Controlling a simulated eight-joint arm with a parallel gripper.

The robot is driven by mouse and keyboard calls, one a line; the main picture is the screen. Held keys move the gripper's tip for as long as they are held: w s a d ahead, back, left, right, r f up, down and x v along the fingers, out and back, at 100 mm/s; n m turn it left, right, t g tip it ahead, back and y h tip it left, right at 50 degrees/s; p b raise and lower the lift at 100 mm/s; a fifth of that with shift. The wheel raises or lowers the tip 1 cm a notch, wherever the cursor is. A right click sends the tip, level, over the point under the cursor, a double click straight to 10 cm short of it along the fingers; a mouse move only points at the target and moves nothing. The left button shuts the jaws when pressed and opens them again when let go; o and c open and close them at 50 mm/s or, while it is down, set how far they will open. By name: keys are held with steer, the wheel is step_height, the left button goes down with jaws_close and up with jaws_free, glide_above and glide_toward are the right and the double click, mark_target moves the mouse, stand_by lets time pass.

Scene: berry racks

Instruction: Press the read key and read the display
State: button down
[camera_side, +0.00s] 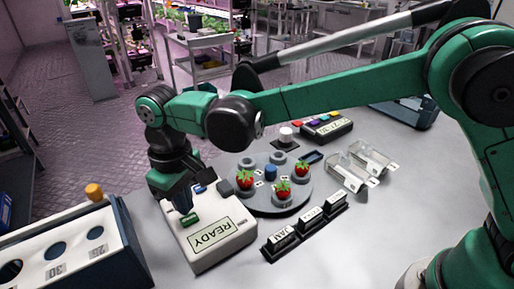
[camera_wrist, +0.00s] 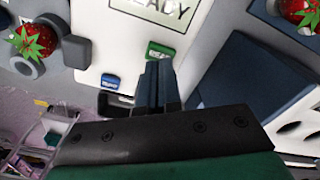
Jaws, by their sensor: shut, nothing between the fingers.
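A white reader box (camera_side: 222,246) sits on the table at the lower left of the side view. Its display (camera_side: 215,236) shows READY. A green key (camera_side: 190,219) is on its top; it also shows in the wrist view (camera_wrist: 160,50), its small lettering hard to read. A blue key (camera_wrist: 110,82) is beside it. My gripper (camera_side: 186,207) is shut and empty, pointing down over the box. In the wrist view its fingertips (camera_wrist: 154,66) are right by the green key's edge. I cannot tell whether they touch it.
A round grey carousel (camera_side: 290,206) with several strawberries stands right of the box. A white bin with round holes (camera_side: 70,250) is at the left. Label blocks (camera_side: 310,223), clear trays (camera_side: 350,172) and a button panel (camera_side: 325,128) lie farther right.

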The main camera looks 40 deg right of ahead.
steer(key=shift+f, duration=1.2)
stand_by(0.3)
step_height(320, 180, up, 8)
stand_by(0.8)
steer(key=shift+d+r, duration=0.1)
steer(key=s+d+m+t, duration=0.3)
steer(key=s+d, duration=0.1)
steer(key=d, duration=0.7)
steer(key=s+d+m+t, duration=0.3)
steer(key=s+d+t, duration=0.1)
steer(key=d, duration=0.8)
steer(key=shift+s+d, duration=0.25)
steer(key=shift+s, duration=0.05)
